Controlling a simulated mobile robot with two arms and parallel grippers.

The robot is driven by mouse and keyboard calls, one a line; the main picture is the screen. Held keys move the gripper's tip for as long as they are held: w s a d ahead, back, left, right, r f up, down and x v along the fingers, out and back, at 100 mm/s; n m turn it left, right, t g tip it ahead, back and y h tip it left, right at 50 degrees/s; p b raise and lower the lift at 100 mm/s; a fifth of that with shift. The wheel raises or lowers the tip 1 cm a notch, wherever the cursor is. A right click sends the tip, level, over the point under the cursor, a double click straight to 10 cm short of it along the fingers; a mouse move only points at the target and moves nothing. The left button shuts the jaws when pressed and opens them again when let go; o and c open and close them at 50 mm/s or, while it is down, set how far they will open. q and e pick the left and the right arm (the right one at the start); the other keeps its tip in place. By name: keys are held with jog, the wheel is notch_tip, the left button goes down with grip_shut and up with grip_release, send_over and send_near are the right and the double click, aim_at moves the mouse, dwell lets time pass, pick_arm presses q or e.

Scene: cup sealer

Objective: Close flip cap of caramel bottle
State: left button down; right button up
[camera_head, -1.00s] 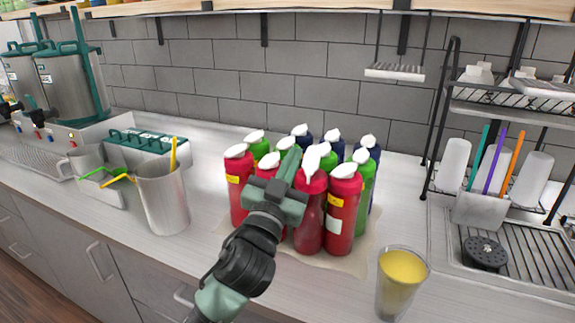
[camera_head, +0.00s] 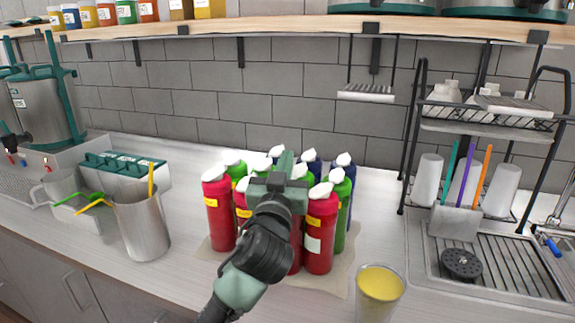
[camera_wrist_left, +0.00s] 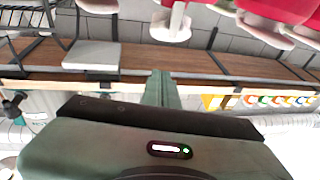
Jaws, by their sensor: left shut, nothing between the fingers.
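Several red bottles (camera_head: 217,215) with white caps stand in a cluster with green (camera_head: 344,225) and dark blue ones behind. I cannot tell by label which is the caramel bottle. My left gripper (camera_head: 287,160) is shut and empty, over the front middle red bottle (camera_head: 296,255), hiding most of its top. I cannot tell if its cap is open or shut. In the left wrist view, the shut fingers (camera_wrist_left: 160,88) show below a white cap (camera_wrist_left: 172,22) and apart from it; red bottles (camera_wrist_left: 275,10) fill the top right. My right gripper is not in view.
The bottles stand on a beige mat (camera_head: 340,280). A yellow-filled cup (camera_head: 380,292) stands front right, a metal pitcher (camera_head: 141,228) left. A drying rack (camera_head: 480,125) is at right. A wooden shelf (camera_head: 300,27) runs above. The counter between pitcher and bottles is clear.

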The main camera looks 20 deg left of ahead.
pick_arm(q)
jog(key=shift+w+f, duration=0.3)
jog(key=shift+f, duration=0.45)
jog(key=shift+w+f, duration=0.3)
jog(key=shift+f, duration=0.45)
jog(key=shift+w+r+p, duration=0.1)
jog(key=shift+r+p, duration=0.05)
jog(key=shift+p, duration=0.65)
jog(key=g+p, duration=0.1)
jog(key=p, duration=0.1)
jog(key=w+f+g+p, duration=0.1)
jog(key=g+p, duration=0.1)
jog(key=p, duration=0.1)
jog(key=shift+w+a+p, duration=0.1)
jog(key=shift+a+p, duration=0.05)
jog(key=shift+p, duration=0.2)
jog(key=shift+w+f+h, duration=0.1)
jog(key=shift+f+h, duration=0.25)
jog(key=shift+h, duration=0.05)
jog(key=shift+w+f+b, duration=0.4)
jog(key=shift+f+b, duration=0.05)
jog(key=shift+b, duration=0.05)
jog(key=shift+a, duration=0.1)
jog(key=shift+r, duration=0.1)
